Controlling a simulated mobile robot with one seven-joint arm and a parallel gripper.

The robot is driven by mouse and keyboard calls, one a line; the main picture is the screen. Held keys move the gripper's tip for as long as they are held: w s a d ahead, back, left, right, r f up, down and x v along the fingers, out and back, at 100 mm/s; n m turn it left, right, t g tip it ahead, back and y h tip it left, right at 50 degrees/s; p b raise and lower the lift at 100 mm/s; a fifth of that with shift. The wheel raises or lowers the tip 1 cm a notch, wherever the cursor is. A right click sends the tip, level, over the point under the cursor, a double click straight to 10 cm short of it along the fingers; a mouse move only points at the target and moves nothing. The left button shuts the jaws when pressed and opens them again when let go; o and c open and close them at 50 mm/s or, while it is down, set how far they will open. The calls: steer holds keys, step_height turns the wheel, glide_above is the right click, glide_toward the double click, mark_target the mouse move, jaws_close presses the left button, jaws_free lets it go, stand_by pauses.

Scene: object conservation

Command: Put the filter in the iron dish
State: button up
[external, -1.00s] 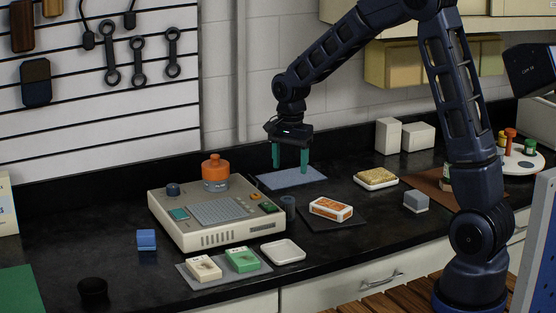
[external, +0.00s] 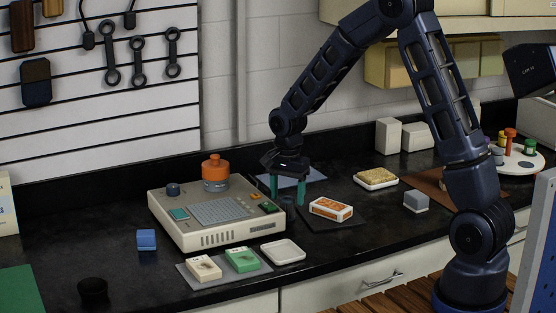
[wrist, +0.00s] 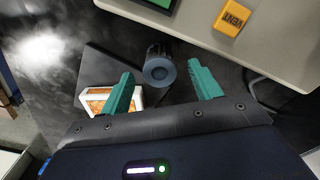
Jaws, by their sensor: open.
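A small grey-blue cylinder with a round hollow in its top, likely the filter (external: 288,201), stands on the black counter beside the beige machine. In the wrist view the filter (wrist: 160,69) is upright between the two green fingers. My gripper (external: 287,198) is open, pointing down around it; the wrist view shows a gap on both sides of the cylinder. A dark round dish, perhaps the iron dish (external: 93,291), sits at the counter's front left. Its inside is hard to make out.
The beige machine (external: 215,231) with an orange-topped jar (external: 215,173) is left of my gripper. An orange-and-white box (external: 331,209) lies on a dark mat close to its right. A white square tray (external: 283,252) and a blue block (external: 146,240) are nearer the front.

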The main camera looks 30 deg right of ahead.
mark_target(287, 198)
step_height(287, 198, down, 3)
steer(key=shift+r, duration=0.15)
steer(key=c, duration=1.1)
steer(key=shift+c, duration=0.2)
step_height(287, 198, up, 20)
